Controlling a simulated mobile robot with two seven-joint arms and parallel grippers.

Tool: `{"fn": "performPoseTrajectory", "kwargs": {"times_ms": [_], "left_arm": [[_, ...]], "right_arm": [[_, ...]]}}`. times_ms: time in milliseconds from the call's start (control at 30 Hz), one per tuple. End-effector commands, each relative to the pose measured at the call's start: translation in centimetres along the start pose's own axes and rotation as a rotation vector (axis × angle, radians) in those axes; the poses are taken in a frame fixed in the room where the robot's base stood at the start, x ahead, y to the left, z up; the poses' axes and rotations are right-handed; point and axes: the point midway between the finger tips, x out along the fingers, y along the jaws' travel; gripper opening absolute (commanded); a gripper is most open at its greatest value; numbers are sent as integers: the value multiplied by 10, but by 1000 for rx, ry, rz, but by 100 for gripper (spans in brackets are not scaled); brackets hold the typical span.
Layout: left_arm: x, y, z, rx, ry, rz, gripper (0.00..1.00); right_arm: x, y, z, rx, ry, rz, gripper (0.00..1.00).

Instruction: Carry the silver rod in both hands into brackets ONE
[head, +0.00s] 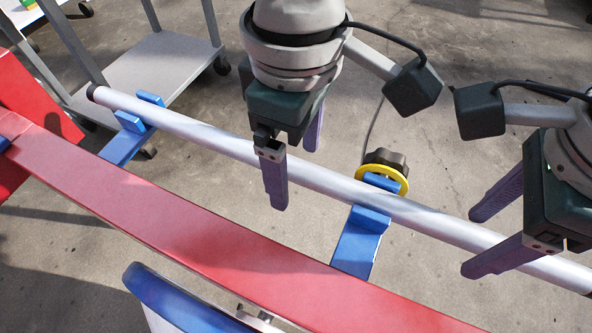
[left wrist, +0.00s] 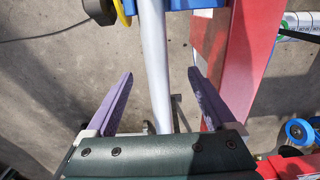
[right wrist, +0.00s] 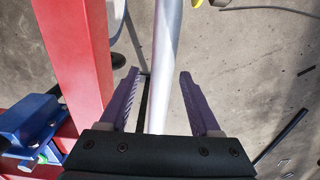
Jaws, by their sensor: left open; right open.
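The silver rod (head: 220,143) runs diagonally across the head view and lies across two blue brackets, one at the left (head: 125,138) and one near the middle (head: 357,243), on a red beam (head: 200,215). No bracket label is readable. My left gripper (head: 295,177) is open, with its purple fingers on either side of the rod between the two brackets. The rod also runs between those fingers in the left wrist view (left wrist: 153,60). My right gripper (head: 471,244) is open around the rod near its right end. The rod lies between its fingers in the right wrist view (right wrist: 165,60).
A yellow ring with a dark knob (head: 404,182) sits just behind the middle bracket. A grey cart (head: 150,65) stands at the upper left. A blue and white object (head: 175,300) is at the bottom. Concrete floor is open beyond the rod.

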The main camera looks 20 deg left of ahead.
Motion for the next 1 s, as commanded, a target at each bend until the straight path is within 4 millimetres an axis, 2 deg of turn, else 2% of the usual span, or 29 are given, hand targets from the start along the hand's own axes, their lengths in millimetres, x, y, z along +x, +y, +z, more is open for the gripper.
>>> {"fn": "performPoseTrajectory", "kwargs": {"times_ms": [167,400,533,700,1000], "left_arm": [[-26,1,0,2,-1,5,89],[-80,1,0,1,-2,5,89],[-102,1,0,1,0,5,89],[-117,0,0,0,0,2,89],[-118,0,0,0,0,1,89]], "right_arm": [[0,0,0,0,0,0,64],[0,0,0,0,0,0,64],[0,0,0,0,0,0,64],[0,0,0,0,0,0,64],[0,0,0,0,0,0,66]]}}
